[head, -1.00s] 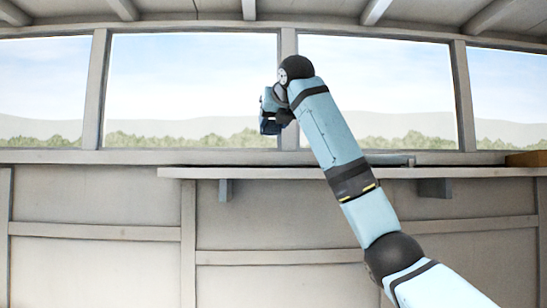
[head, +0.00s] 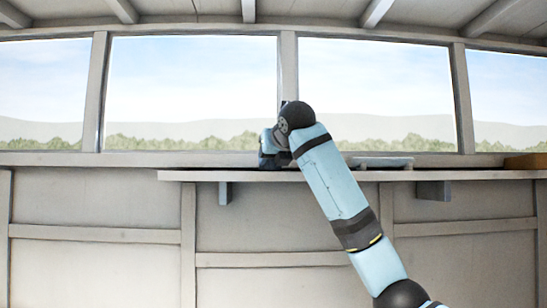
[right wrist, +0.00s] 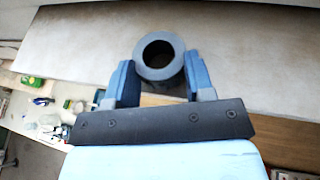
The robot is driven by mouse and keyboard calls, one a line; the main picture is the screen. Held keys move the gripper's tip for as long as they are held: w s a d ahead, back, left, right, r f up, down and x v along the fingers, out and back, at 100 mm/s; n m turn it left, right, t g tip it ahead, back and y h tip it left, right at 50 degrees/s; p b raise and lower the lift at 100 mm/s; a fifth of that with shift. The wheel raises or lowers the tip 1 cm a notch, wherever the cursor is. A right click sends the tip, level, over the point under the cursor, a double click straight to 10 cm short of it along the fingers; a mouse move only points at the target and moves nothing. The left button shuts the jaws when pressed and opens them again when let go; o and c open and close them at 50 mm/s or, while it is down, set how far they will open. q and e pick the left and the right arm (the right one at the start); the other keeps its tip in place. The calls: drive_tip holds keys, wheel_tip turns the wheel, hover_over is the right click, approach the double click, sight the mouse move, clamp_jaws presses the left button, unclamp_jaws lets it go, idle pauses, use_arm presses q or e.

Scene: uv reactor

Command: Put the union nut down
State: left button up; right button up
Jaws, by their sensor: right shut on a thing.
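The union nut (right wrist: 158,73) is a grey ring with a dark round hole, seen in the right wrist view. My right gripper (right wrist: 158,64) is shut on it, with one blue finger on each side of the ring. In the head view my right gripper (head: 268,152) is low at the shelf (head: 450,174), near its left part. The nut cannot be made out there, and I cannot tell whether it touches the shelf. My left gripper is not in view.
A flat grey thing (head: 382,162) lies on the shelf right of my arm. A brown box (head: 527,161) stands at the far right. Windows rise behind the shelf. In the right wrist view, several small items (right wrist: 45,118) lie on a pale surface at lower left.

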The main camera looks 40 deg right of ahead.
drive_tip(key=o, duration=0.6)
drive_tip(key=shift+f, duration=0.15)
drive_tip(key=o, duration=0.4)
drive_tip(key=shift+w+d, duration=0.1)
drive_tip(key=shift+w, duration=0.05)
drive_tip(key=shift+r, duration=0.2)
drive_tip(key=shift+s, duration=0.4)
drive_tip(key=b+v, duration=0.3)
drive_tip(key=v, duration=0.8)
drive_tip(key=shift+s+r, duration=0.1)
drive_tip(key=shift+r, duration=0.05)
